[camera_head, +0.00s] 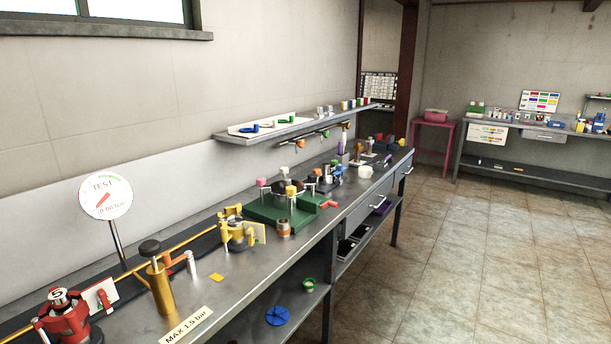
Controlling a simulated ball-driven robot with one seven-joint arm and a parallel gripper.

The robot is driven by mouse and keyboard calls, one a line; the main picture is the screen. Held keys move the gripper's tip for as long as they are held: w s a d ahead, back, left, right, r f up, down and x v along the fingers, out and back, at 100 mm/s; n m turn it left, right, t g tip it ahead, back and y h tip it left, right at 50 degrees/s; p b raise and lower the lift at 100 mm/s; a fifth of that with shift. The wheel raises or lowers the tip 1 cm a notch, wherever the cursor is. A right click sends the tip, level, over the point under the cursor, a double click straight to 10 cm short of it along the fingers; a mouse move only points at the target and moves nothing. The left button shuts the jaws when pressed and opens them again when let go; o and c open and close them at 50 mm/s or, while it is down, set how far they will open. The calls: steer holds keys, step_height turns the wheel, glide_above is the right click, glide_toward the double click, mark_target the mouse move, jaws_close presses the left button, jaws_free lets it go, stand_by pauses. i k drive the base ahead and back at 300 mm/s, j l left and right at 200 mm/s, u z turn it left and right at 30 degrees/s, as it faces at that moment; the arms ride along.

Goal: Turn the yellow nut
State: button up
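A green fixture (262,212) stands on the long grey workbench, with upright posts that carry coloured tops. A small yellow top (291,190) sits on the front post; it looks like the yellow nut, but it is too small to be sure of its shape. A pink top (262,182) is to its left and a white top (284,170) is behind it. A dark round part lies between the posts, partly hidden. My gripper is not in view.
The workbench (225,290) also carries a yellow valve (238,232), a brass cylinder (160,288), a red valve (66,318) and a round TEST gauge (106,195). A copper-coloured fitting (284,228) stands before the green fixture. The tiled floor (450,270) at right is clear.

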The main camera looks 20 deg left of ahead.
mark_target(290, 190)
steer(key=i, duration=1.1)
steer(key=i+l+u, duration=0.15)
steer(key=i, duration=0.95)
